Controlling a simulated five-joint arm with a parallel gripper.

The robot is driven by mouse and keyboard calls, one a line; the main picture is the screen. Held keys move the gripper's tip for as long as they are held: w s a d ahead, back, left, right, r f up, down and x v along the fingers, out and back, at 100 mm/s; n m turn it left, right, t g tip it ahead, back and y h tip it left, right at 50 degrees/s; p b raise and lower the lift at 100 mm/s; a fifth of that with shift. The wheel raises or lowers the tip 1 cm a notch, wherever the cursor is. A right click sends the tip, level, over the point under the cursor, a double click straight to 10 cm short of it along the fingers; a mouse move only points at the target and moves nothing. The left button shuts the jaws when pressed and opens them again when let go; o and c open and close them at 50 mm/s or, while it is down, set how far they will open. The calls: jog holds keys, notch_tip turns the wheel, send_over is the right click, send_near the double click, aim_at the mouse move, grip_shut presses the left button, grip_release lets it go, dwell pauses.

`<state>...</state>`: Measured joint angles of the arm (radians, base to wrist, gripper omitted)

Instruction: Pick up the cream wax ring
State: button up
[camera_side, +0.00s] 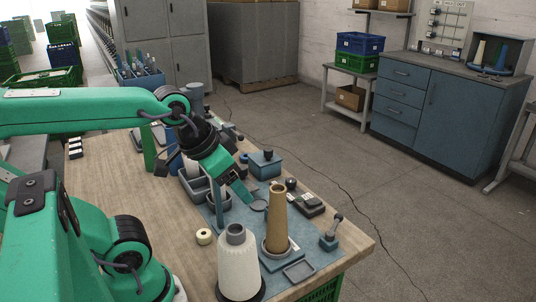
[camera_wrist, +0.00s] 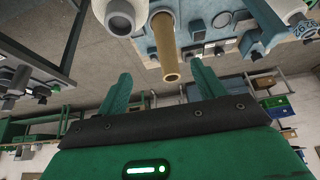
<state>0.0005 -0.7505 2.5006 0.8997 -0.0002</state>
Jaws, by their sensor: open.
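The cream wax ring (camera_side: 204,236) is a small pale ring with a dark hole. It lies flat on the wooden table at the left edge of the blue-grey mat, in the side view. My gripper (camera_side: 233,200) is above the mat, up and to the right of the ring in that view, and apart from it. In the wrist view my gripper (camera_wrist: 162,86) shows two green fingers spread wide with nothing held between them. The ring cannot be made out in the wrist view.
A cream yarn cone (camera_side: 238,268) stands close to the right of the ring. A tall tan cone (camera_side: 278,218) stands behind it and also shows in the wrist view (camera_wrist: 165,45). Grey bins and a blue box (camera_side: 265,163) stand farther back.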

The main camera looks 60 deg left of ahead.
jog(key=shift+c, duration=0.8)
